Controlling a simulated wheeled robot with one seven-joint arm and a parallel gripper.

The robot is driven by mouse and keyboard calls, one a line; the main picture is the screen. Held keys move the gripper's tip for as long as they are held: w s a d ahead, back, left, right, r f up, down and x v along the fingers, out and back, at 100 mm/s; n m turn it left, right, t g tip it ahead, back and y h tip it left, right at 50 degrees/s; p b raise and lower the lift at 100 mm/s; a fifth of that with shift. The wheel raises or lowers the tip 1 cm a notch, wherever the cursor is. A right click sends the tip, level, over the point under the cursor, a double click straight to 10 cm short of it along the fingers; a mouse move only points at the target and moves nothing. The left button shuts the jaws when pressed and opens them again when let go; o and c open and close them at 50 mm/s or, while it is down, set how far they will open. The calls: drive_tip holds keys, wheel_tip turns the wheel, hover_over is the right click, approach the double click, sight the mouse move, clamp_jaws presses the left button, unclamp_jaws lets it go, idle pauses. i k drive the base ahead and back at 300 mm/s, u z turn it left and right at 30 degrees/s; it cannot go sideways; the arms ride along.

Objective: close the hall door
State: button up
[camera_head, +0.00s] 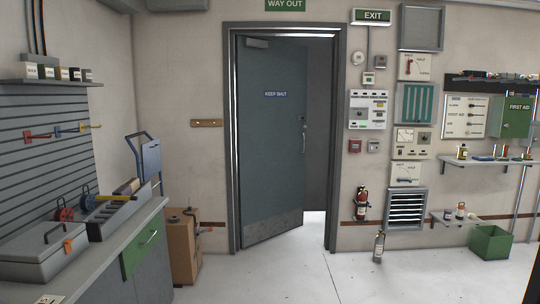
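The hall door (270,150) is a grey-blue panel with a "KEEP SHUT" sign. It hangs on the left side of its grey frame (334,150) and stands ajar. A gap shows between its right edge and the frame, with a grey wall and bright floor seen through it. The door's lower right corner is set back from the frame's right post. A metal handle (303,138) is near the door's right edge. A closer box (257,43) is at the top left. My gripper is not in view.
A workbench (125,240) with trays runs along the left, beside a cardboard box (184,248) and blue hand truck (150,157). The floor before the door is clear.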

sight(272, 75)
drive_tip(key=z, duration=0.25)
drive_tip(key=i, duration=5.65)
drive_tip(key=u, duration=0.45)
drive_tip(key=i, duration=1.5)
drive_tip(key=u, duration=0.25)
